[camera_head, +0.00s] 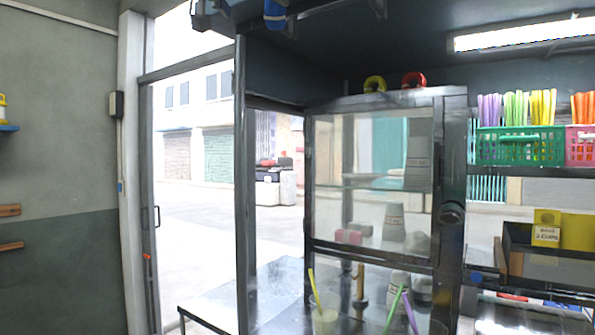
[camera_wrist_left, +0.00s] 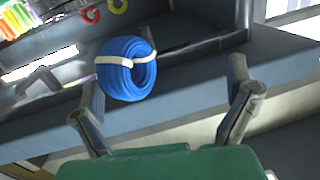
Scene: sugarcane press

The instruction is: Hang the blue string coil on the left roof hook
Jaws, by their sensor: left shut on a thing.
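The blue string coil (camera_head: 275,13) is at the top edge of the head view, cut off by the frame. In the left wrist view the coil (camera_wrist_left: 125,82) shows whole, with a pale tie around it. My left gripper (camera_head: 212,14) is partly in the head view, just left of the coil. In the left wrist view its two fingers (camera_wrist_left: 164,108) show apart, with the coil by the left one; the gripper is shut on the coil, though the contact is unclear. The left roof hook cannot be made out clearly near the coil. My right gripper is not in view.
A yellow coil (camera_head: 375,84) and a red coil (camera_head: 414,80) sit on top of the glass cabinet (camera_head: 370,105). A lit lamp (camera_head: 520,34) is on the ceiling at right. A green basket (camera_head: 520,146) of straws stands on the right shelf.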

